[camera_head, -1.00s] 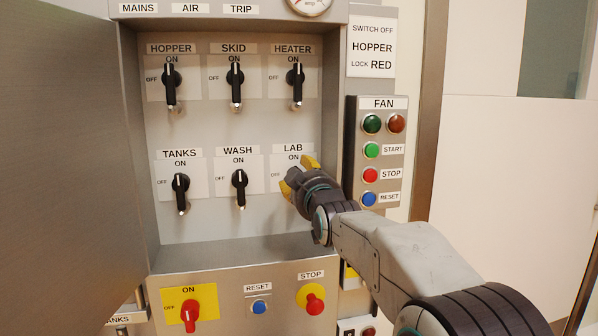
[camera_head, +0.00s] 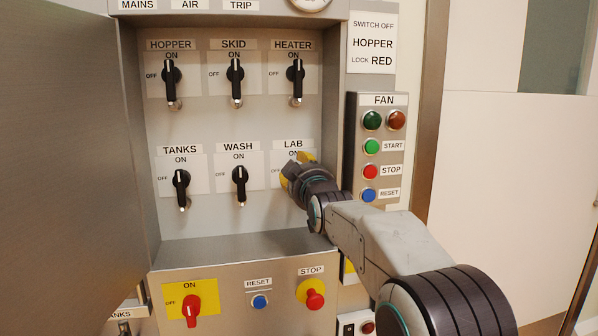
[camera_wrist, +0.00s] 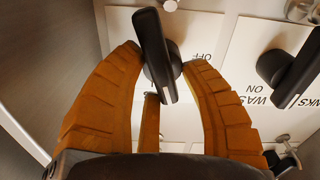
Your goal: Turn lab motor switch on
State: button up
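The lab switch is a black lever on a white plate (camera_head: 277,158) at the lower right of the cabinet panel, under the LAB label (camera_head: 293,143). In the head view my gripper (camera_head: 296,165) hides the lever. In the wrist view, which is upside down, the lab switch lever (camera_wrist: 154,50) stands between my orange gripper fingers (camera_wrist: 165,60), one on each side. The fingers are spread and look apart from the lever's sides, though contact at the tips is hard to tell. OFF shows beside the lever; its exact setting is unclear.
The wash switch (camera_head: 240,182) sits just left, also in the wrist view (camera_wrist: 290,68). The heater switch (camera_head: 296,77) is above. The cabinet's right wall and the fan button box (camera_head: 383,150) stand close to my arm. An open door (camera_head: 65,170) is at left.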

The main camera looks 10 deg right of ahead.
jog(key=c, duration=0.4)
jog(key=shift+f+m+b, duration=0.2)
jog(key=shift+m+b, duration=0.2)
jog(key=shift+b, duration=0.7)
jog(key=shift+c, duration=0.2)
jog(key=shift+d+m+b, duration=0.1)
jog(key=shift+m+b, duration=0.5)
jog(key=shift+b, duration=0.45)
jog(key=shift+m+b, duration=0.4)
jog(key=shift+m, duration=0.1)
jog(key=shift+s+r+m, duration=0.1)
jog(key=shift+r+m, duration=0.15)
jog(key=shift+m, duration=0.25)
jog(key=shift+r, duration=0.1)
jog(key=o, duration=0.9)
